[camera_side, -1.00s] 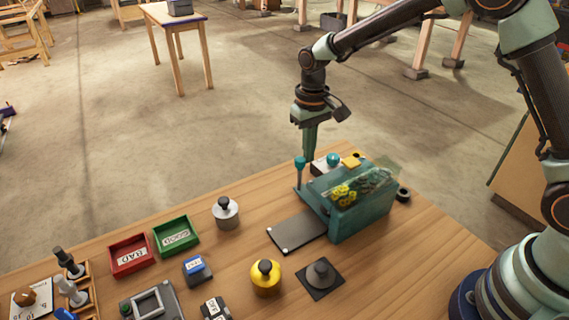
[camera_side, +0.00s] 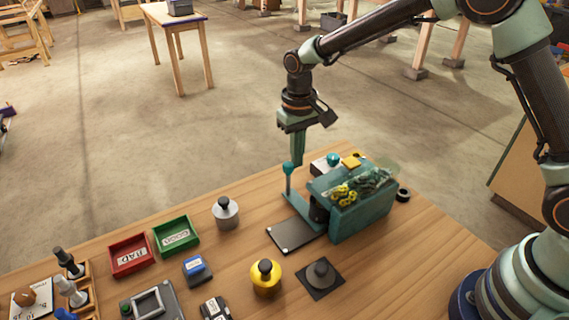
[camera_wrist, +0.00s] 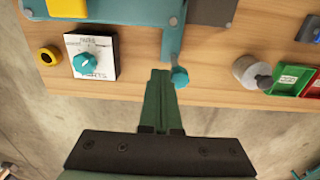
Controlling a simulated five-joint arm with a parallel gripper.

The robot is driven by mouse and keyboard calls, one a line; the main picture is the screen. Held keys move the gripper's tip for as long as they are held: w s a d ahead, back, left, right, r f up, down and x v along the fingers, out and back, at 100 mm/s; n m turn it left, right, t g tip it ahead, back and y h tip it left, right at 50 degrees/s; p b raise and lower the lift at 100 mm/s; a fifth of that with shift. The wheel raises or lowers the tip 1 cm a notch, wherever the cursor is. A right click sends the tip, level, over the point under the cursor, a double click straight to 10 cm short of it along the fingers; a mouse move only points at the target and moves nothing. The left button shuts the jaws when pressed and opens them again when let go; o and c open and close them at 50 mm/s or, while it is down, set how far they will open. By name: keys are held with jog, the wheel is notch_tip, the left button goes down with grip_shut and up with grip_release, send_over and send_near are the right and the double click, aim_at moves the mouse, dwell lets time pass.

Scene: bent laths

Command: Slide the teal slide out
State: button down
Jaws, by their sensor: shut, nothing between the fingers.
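The teal slide (camera_side: 300,206) is a narrow plate that sticks out of the left side of the teal box (camera_side: 362,220). An upright post with a round teal knob (camera_side: 288,167) stands at its outer end. In the wrist view the slide (camera_wrist: 173,38) runs from the box edge to the knob (camera_wrist: 180,77).
A dark plate (camera_side: 296,234) lies before the box opening. A dial panel (camera_wrist: 91,57) stands behind the box. A silver weight (camera_side: 226,212), green tray (camera_side: 176,235) and red tray (camera_side: 130,255) are left. Yellow pieces (camera_side: 342,194) show in the box's clear top.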

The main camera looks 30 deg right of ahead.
jog(key=shift+a, duration=3.65)
notch_tip(320, 180, up, 6)
jog(key=d, duration=0.1)
jog(key=shift+d, duration=0.15)
jog(key=s+d+r+t, duration=0.3)
jog(key=s+d+r, duration=0.4)
jog(key=d+r, duration=0.3)
jog(key=s+d+t, duration=0.2)
jog(key=s+d, duration=0.6)
jog(key=s, duration=0.3)
jog(key=shift+t, duration=0.3)
